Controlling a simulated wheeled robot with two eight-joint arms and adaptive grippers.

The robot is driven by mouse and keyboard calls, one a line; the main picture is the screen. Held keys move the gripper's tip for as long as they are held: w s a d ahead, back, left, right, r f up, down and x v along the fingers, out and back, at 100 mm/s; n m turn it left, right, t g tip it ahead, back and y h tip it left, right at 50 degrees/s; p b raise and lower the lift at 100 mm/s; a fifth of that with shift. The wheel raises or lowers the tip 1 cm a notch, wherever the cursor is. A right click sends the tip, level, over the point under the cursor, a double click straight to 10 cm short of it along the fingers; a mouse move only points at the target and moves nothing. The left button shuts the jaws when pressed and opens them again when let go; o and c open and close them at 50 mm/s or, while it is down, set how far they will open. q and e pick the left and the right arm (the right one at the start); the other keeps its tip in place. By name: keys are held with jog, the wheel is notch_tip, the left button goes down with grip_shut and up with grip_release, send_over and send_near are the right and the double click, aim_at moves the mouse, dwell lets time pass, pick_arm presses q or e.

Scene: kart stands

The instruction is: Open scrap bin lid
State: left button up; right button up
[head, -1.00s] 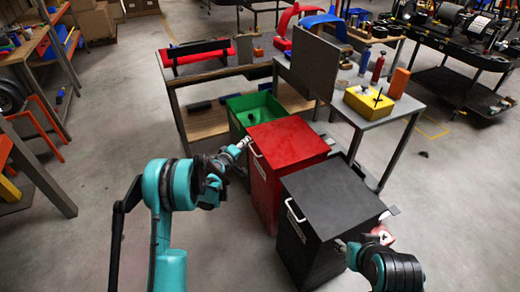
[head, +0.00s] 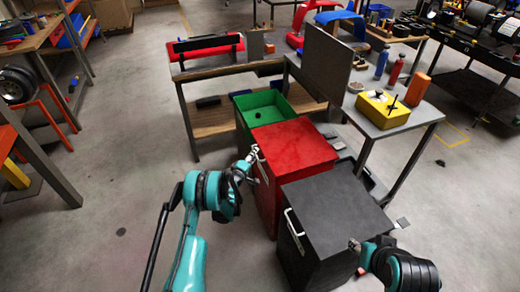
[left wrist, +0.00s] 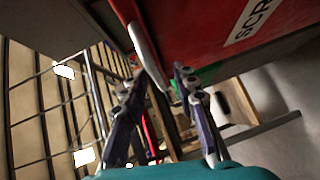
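The red scrap bin (head: 270,190) stands between a green bin and a black bin, with its red lid (head: 293,143) shut flat on top. Its white handle (head: 262,165) is on the left side near the top edge. My left gripper (head: 251,156) is at this handle. In the left wrist view, the open fingers (left wrist: 162,74) stand apart, with the white handle (left wrist: 149,56) at their tips, nearer the left finger; contact is unclear. Part of the label (left wrist: 255,18) reads "SCR". My right gripper (head: 354,244) is beside the black bin's front; its fingers are too small to judge.
The black bin (head: 330,215) with a lid and white handle stands in front. A grey table (head: 395,118) with a yellow box (head: 383,110) stands right.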

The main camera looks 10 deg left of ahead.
pick_arm(q)
jog(key=shift+w+d+f, duration=0.1)
jog(key=shift+w+f, duration=0.05)
jog(key=shift+w, duration=0.5)
jog(key=shift+s, duration=0.15)
grip_shut()
pick_arm(e)
jog(key=shift+w+d, duration=0.2)
jog(key=shift+w, duration=0.25)
pick_arm(q)
jog(key=shift+r, duration=0.25)
pick_arm(e)
jog(key=shift+r, duration=0.1)
